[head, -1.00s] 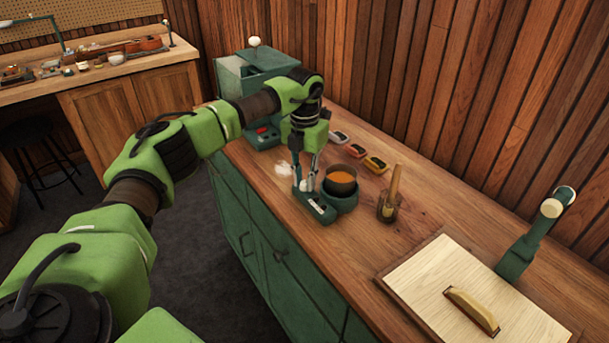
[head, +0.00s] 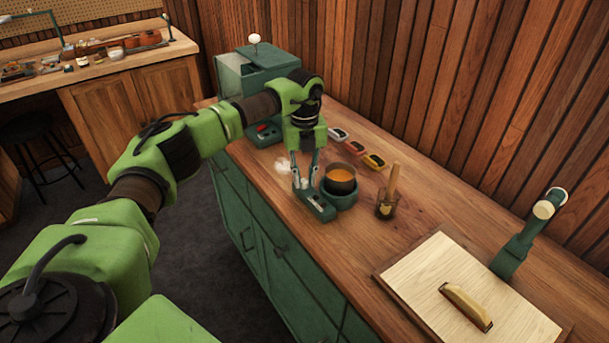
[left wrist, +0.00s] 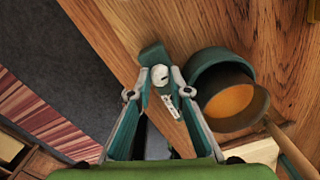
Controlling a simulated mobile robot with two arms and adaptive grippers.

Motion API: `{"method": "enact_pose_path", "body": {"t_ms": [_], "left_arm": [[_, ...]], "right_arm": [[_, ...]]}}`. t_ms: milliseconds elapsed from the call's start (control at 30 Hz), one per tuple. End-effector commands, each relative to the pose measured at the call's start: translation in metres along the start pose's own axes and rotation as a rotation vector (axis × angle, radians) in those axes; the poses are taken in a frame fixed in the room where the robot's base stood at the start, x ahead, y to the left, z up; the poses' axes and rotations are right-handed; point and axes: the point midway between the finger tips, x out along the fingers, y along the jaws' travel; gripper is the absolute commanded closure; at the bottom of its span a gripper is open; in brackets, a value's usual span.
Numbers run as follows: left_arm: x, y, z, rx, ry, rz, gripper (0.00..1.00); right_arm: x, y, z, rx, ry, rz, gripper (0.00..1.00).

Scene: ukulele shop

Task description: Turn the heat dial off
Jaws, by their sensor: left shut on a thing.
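The small green glue heater (head: 345,200) stands on the wooden counter, with a dark pot (head: 341,187) of orange liquid in it. Its low control box (head: 320,208) sticks out towards the counter's front edge. In the left wrist view the pale round heat dial (left wrist: 160,74) sits on this box, between my fingertips. My left gripper (head: 305,184) points down over the box and is shut on the dial. The fingers partly hide the dial in the head view. The pot (left wrist: 236,106) is close beside the right finger in the wrist view. My right gripper is not in view.
A glass jar with a wooden handle (head: 388,200) stands right of the heater. A green machine (head: 262,75) is at the back left. A pale board (head: 440,290) lies front right, by a green stand (head: 525,235).

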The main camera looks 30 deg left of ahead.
Motion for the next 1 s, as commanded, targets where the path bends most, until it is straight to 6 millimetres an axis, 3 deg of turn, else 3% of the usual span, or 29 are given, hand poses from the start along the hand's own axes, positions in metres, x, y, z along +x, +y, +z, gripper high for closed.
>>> {"method": "enact_pose_path", "body": {"t_ms": [567, 600, 633, 1000], "left_arm": [[-0.0007, -0.0002, 0.0009, -0.031, -0.002, -0.002, 1.0], [-0.0007, -0.0002, 0.0009, -0.031, -0.002, -0.002, 0.71], [-0.0007, -0.0002, 0.0009, -0.031, -0.002, -0.002, 0.65], [-0.0023, -0.0002, 0.0005, -0.029, -0.001, -0.001, 0.65]], "right_arm": [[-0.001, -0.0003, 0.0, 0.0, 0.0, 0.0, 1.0], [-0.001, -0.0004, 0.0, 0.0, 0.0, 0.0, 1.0], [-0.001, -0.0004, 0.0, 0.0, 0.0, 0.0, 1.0], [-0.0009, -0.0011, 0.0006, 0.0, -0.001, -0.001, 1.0]]}}
